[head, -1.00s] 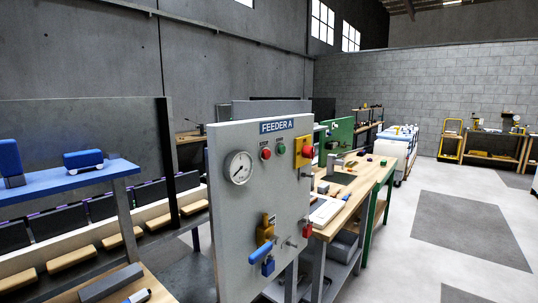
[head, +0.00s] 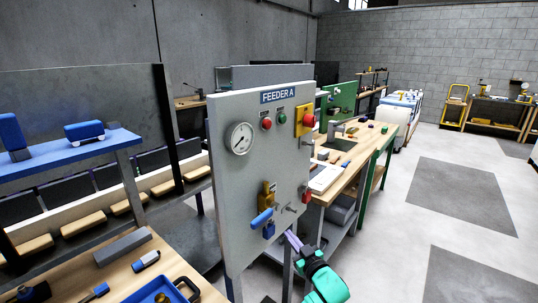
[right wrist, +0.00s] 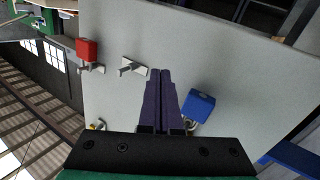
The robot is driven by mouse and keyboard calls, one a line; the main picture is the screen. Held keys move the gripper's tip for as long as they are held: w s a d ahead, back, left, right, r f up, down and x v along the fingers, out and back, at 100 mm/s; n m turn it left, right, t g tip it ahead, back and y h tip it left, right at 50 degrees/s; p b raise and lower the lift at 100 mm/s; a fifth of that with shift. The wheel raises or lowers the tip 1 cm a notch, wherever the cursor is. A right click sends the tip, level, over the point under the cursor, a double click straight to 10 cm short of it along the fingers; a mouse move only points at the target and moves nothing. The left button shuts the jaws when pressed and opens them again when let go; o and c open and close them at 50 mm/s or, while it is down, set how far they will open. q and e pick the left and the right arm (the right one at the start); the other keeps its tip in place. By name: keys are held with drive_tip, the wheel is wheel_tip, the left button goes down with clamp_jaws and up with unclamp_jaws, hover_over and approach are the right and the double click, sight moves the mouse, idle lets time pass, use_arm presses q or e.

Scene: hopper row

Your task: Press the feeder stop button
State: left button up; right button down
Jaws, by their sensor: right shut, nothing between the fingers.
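The grey FEEDER A panel (head: 235,205) stands upright in the middle of the head view. Below its name plate are a red button (head: 267,124) and a green button (head: 283,118). A yellow box with a larger red button (head: 308,120) is at its upper right edge. My right gripper (head: 291,238) is below and in front of the panel's lower right part, well below the buttons. Its purple fingers, also in the right wrist view (right wrist: 160,100), are shut and empty. They point at the panel face between a blue padlock (right wrist: 198,106) and a metal latch (right wrist: 132,67).
The panel also bears a gauge (head: 240,138), a blue lever handle (head: 261,218), a yellow lockout piece (head: 267,193) and a red padlock (head: 307,195). A wooden bench (head: 362,152) stands behind it at right. Clear floor lies further right.

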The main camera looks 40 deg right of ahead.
sight(267, 124)
drive_tip(key=s+r+n+t+y, duration=0.1)
drive_tip(key=s+r+t, duration=0.2)
drive_tip(key=r, duration=1.5)
drive_tip(key=s+a+r+n+t+y+p, duration=0.1)
drive_tip(key=s+r+t, duration=0.3)
drive_tip(key=r, duration=1.4)
drive_tip(key=shift+s+a+n+t+y, duration=0.2)
drive_tip(key=shift+s+n+t+y, duration=0.1)
drive_tip(key=shift+n+t, duration=0.6)
drive_tip(key=shift+w+f, duration=0.1)
drive_tip(key=w+a, duration=0.2)
drive_tip(key=w, duration=0.6)
drive_tip(key=shift+w+a, duration=0.2)
drive_tip(key=shift+a, duration=0.1)
drive_tip(key=shift+w+a, duration=0.1)
drive_tip(key=shift+w, duration=0.3)
